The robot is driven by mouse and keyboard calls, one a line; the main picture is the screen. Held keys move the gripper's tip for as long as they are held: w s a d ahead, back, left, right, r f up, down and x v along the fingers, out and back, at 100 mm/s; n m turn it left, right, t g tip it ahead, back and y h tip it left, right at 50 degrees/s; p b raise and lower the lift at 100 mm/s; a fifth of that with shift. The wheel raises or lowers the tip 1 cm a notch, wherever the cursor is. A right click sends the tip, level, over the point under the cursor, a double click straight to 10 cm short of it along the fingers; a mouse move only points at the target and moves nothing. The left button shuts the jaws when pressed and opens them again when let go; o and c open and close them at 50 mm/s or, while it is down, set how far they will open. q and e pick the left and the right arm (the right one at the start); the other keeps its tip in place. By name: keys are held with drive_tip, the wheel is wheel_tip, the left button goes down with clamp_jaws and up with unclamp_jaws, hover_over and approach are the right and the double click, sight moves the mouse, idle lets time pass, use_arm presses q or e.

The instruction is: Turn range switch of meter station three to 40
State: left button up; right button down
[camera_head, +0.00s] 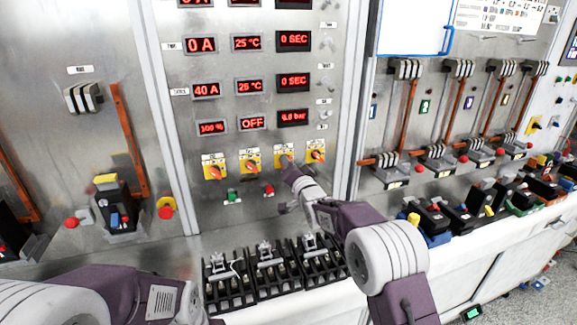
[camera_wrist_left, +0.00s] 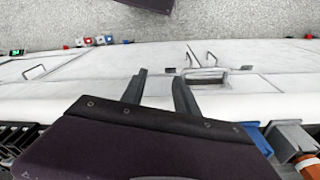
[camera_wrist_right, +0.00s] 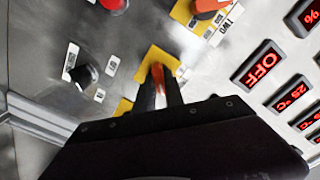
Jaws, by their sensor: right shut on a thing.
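A row of rotary switches with orange-red knobs on yellow plates runs below the displays on the middle panel. My right gripper (camera_head: 288,164) is at the third switch from the left (camera_head: 284,149), hiding much of it. In the right wrist view, the fingers of my right gripper (camera_wrist_right: 161,92) are shut on an orange-red knob (camera_wrist_right: 158,72) over a yellow plate (camera_wrist_right: 152,56). The switch beside it (camera_wrist_right: 208,6) has a label reading "TWO". The held knob's pointer and scale are not readable. My left gripper (camera_wrist_left: 160,88) is open and empty, its fingers apart.
Red displays above include one reading "40 A" (camera_head: 206,90) and one reading "OFF" (camera_head: 252,122). A green button (camera_head: 232,195) and a red button (camera_head: 268,190) sit below the switches. Black breaker units (camera_head: 228,287) stand on the bench below. Levers line the right panel.

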drive_tip(key=shift+r, duration=0.15)
drive_tip(key=c, duration=1.4)
unclamp_jaws()
drive_tip(key=shift+c, duration=0.2)
drive_tip(key=b+v, duration=0.3)
drive_tip(key=v, duration=0.6)
